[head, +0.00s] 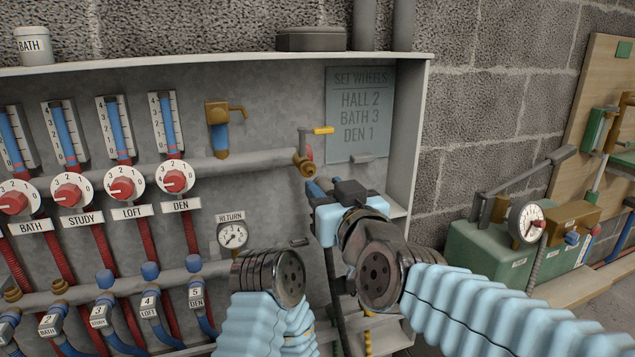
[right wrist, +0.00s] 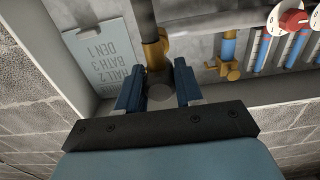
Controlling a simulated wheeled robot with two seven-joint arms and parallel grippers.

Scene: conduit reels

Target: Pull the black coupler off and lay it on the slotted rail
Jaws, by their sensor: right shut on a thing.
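My right gripper (head: 316,188) is in front of the panel, just below the brass valve (head: 303,164) at the end of the grey pipe. In the right wrist view its two blue fingers (right wrist: 159,90) stand on either side of a dark grey round piece (right wrist: 160,97), which looks like the black coupler. That piece lies in line with the pipe end; I cannot tell whether it still touches it. In the head view the gripper hides it. I cannot make out the slotted rail for certain. My left arm shows low in the middle, but its gripper is not visible.
A sign (head: 359,115) hangs right of the valve, inside the panel's side wall (head: 408,135). A brass tap (head: 217,115), dials and a return gauge (head: 233,236) are to the left. A green box (head: 490,250) with a gauge stands at the right.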

